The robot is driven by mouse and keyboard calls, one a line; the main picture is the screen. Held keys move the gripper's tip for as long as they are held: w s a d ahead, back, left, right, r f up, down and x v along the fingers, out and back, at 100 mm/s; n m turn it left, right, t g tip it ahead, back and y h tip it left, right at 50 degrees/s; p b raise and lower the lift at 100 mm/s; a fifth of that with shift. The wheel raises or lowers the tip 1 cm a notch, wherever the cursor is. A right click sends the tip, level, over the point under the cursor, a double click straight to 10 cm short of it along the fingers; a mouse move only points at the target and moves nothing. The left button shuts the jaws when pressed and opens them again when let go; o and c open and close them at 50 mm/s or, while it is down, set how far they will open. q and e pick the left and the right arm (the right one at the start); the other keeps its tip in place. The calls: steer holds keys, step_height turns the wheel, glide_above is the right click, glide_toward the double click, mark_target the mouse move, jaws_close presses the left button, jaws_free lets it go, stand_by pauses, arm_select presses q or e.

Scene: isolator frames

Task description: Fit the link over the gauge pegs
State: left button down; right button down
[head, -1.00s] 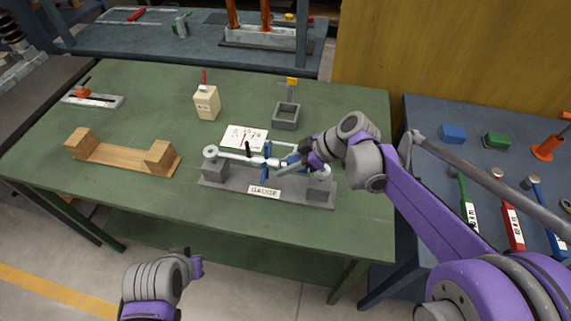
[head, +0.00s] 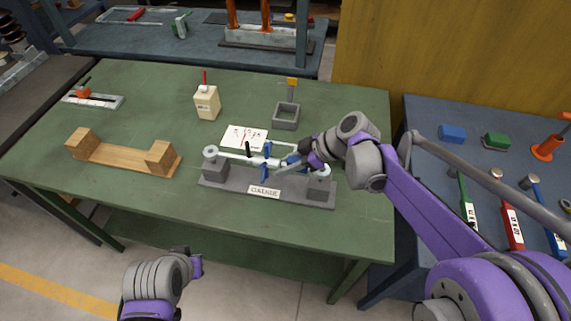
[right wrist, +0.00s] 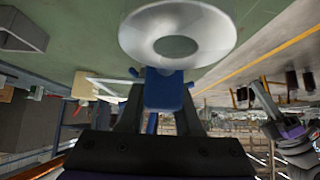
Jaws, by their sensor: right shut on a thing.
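The gauge (head: 228,190) is a grey base plate with a raised block near each end and a label on its front. The link is a silver bar with a ring at each end (head: 210,152) and blue parts along it, lying lengthwise above the gauge. My right gripper (head: 287,165) is shut on a blue part of the link. In the right wrist view a metal ring (right wrist: 135,35) is close up beyond the blue part (right wrist: 165,92) between the fingers. I cannot tell whether the rings are around the pegs. My left gripper (head: 196,265) is low in front of the table, apart from the gauge.
On the green table (head: 150,215) are a wooden cradle (head: 118,155) at left, a cream bottle (head: 206,103), a white card (head: 243,137) and a grey square frame (head: 285,117) behind. A blue side table at right holds coloured tools. The table's front left is clear.

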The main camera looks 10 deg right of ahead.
steer(key=shift+f+b, duration=0.95)
steer(key=shift+f, duration=0.65)
steer(key=c, duration=0.5)
jaws_free()
steer(key=shift+f, duration=0.1)
steer(key=v, duration=1.1)
steer(key=shift+a+p, duration=0.1)
steer(key=shift+p, duration=0.2)
